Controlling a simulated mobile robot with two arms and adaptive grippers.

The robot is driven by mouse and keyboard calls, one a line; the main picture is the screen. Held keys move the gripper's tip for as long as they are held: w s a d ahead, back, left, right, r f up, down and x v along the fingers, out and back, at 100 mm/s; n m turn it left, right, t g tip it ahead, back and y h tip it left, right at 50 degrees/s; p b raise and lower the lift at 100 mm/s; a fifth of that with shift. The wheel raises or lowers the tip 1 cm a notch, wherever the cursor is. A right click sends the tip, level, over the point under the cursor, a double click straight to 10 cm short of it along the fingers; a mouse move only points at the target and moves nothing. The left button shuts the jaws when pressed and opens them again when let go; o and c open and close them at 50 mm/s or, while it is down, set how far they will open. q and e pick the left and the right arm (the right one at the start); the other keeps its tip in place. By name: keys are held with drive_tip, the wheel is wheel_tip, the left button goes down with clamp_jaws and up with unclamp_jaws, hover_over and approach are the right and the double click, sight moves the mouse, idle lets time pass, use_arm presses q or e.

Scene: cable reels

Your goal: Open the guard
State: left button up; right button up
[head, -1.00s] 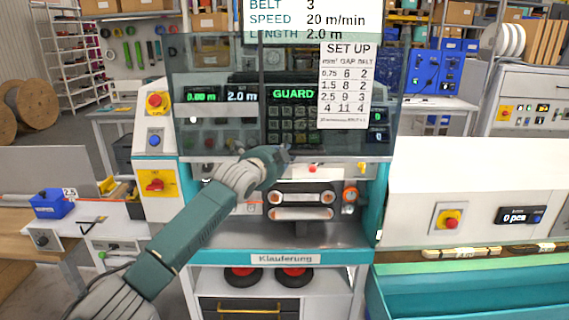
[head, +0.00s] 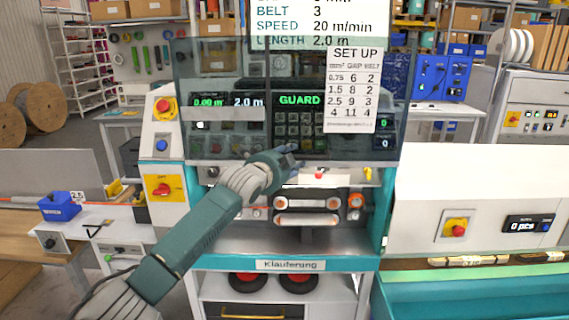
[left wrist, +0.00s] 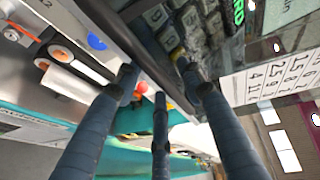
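The guard (head: 225,95) is a dark see-through panel hanging in front of the machine's displays and keypad. Its lower edge is just above the rollers. A "GUARD" text in green shows through it. My left gripper (head: 291,156) is at the middle of that lower edge. In the left wrist view, the fingers of the left gripper (left wrist: 160,76) are spread apart, and the dark guard edge (left wrist: 128,42) runs between them. A gap shows between the fingertips; contact with the edge cannot be told. My right gripper is not in view.
The belt rollers (head: 307,211) sit just below the guard. A red-yellow switch (head: 162,188) is on the left post. A set-up sheet (head: 352,90) covers the guard's right part. A white cabinet (head: 480,175) stands to the right, and a blue bin (head: 60,206) to the left.

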use_arm(q)
drive_tip(key=v, duration=1.1)
drive_tip(key=shift+s+r, duration=0.15)
drive_tip(key=shift+s, duration=0.15)
drive_tip(key=shift+a, duration=0.1)
